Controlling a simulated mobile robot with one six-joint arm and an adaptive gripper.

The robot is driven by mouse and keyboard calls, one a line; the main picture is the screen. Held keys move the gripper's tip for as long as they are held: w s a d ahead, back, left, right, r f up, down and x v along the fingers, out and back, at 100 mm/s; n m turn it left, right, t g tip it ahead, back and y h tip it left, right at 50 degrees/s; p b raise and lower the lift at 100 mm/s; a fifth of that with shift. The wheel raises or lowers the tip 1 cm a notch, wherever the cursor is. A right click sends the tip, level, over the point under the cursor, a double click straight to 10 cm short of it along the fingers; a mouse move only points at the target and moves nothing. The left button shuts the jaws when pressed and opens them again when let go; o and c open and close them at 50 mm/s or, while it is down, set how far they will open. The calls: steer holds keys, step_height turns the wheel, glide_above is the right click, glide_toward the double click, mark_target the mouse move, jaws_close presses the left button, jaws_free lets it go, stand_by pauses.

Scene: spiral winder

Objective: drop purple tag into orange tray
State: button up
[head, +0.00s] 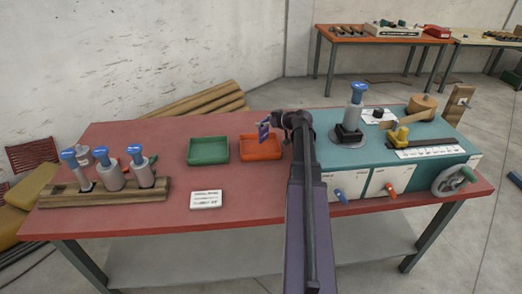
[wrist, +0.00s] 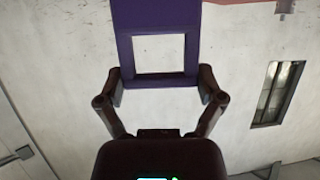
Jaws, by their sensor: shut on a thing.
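My gripper (head: 271,122) is shut on the purple tag (head: 263,130) and holds it above the orange tray (head: 279,151) in the head view. In the wrist view the tag (wrist: 158,20) is a purple frame with a square hole, its lower sides between the two dark fingertips of my gripper (wrist: 160,86). The orange tray is an open shallow box on the red table; it looks empty, but my arm hides its right end.
A green tray (head: 208,151) stands left of the orange tray. A white card (head: 206,199) lies in front. A teal winder unit (head: 400,150) takes up the right side.

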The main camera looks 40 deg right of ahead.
steer(key=o, duration=1)
steer(key=shift+a, duration=0.1)
steer(key=s+a+f+g+p, duration=0.1)
steer(key=s+a+g+p, duration=0.1)
steer(key=a, duration=1)
steer(key=s+a+f+g+p, duration=0.1)
steer(key=s+a+f+g, duration=0.1)
steer(key=a, duration=0.9)
steer(key=s+a+f+m+g+p, duration=0.1)
steer(key=s+a+g, duration=0.3)
steer(key=a, duration=0.8)
steer(key=shift+s+a+f+g+p, duration=0.1)
steer(key=shift+a+f+g+p, duration=0.1)
steer(key=shift+g+p, duration=0.3)
steer(key=shift+s+a+f+g+p, duration=0.15)
steer(key=shift+g+p, duration=0.15)
steer(key=shift+g, duration=0.3)
steer(key=shift+s+a+r+m+g+h+p, duration=0.15)
steer(key=shift+s+a+m+g+h+p, duration=0.3)
steer(key=shift+s+a, duration=0.9)
steer(key=shift+s+a+r+m+g+h+p, duration=0.2)
steer(key=shift+s+a+g+h, duration=0.35)
steer(key=shift+s+a, duration=0.8)
steer(key=shift+s+a+r+m+g+h+p, duration=0.1)
steer(key=shift+s+a+m+g+h+p, duration=0.3)
steer(key=shift+s+a, duration=0.95)
